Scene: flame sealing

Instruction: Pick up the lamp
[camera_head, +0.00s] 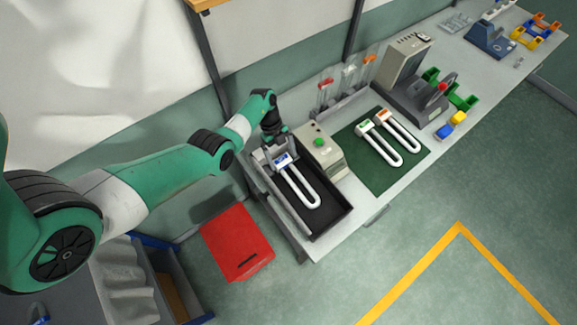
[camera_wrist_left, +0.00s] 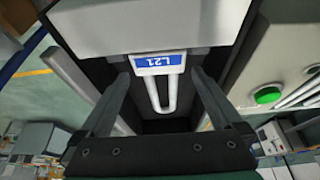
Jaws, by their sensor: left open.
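A white U-shaped lamp (camera_head: 302,181) with a blue label lies in the black tray (camera_head: 324,225) at the near end of the bench. In the left wrist view the lamp (camera_wrist_left: 161,92) shows its label reading L21, with its U-tube pointing toward me. My left gripper (camera_head: 273,142) is at the lamp's label end, at the back of the tray. In the left wrist view the open left gripper (camera_wrist_left: 160,84) has one finger on each side of the lamp, with visible gaps. My right gripper does not show.
A grey box with a green button (camera_head: 319,142) stands close to the right of the tray. Two more U-shaped lamps (camera_head: 384,140) lie on a green mat (camera_head: 378,180). A red bin (camera_head: 237,243) is on the floor below the bench.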

